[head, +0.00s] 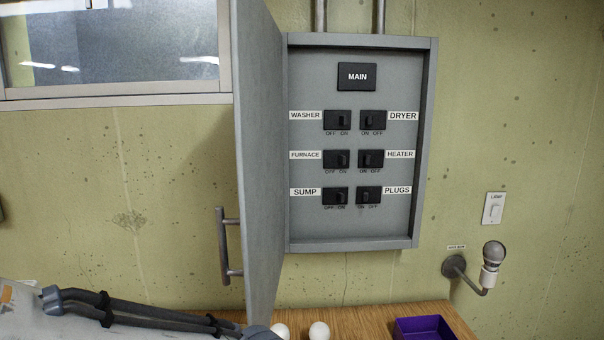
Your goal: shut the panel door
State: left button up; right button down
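The grey panel door (262,150) is hinged on the left side of the electrical panel box (428,140) and stands wide open, swung out toward me. Its bar handle (222,245) is on the door's outer face near the free edge, low down. The open box shows a MAIN block and labelled breakers such as washer, dryer and sump. Part of my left arm with dark cables crosses the bottom left, below the handle. Its gripper fingers do not show. My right gripper is out of view.
A wooden bench (375,318) runs below the panel, with two white bulbs (319,331) and a purple tray (424,328). A wall lamp (490,265) and light switch (494,208) are at the right. A window (115,50) is at upper left.

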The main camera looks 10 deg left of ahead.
aim_at(255, 40)
jog(key=z, duration=2.55)
jog(key=k, duration=0.7)
jog(key=u, duration=2.35)
jog(key=k, duration=0.5)
jog(key=u, duration=0.45)
jog(key=i, duration=0.45)
jog(key=z, duration=0.5)
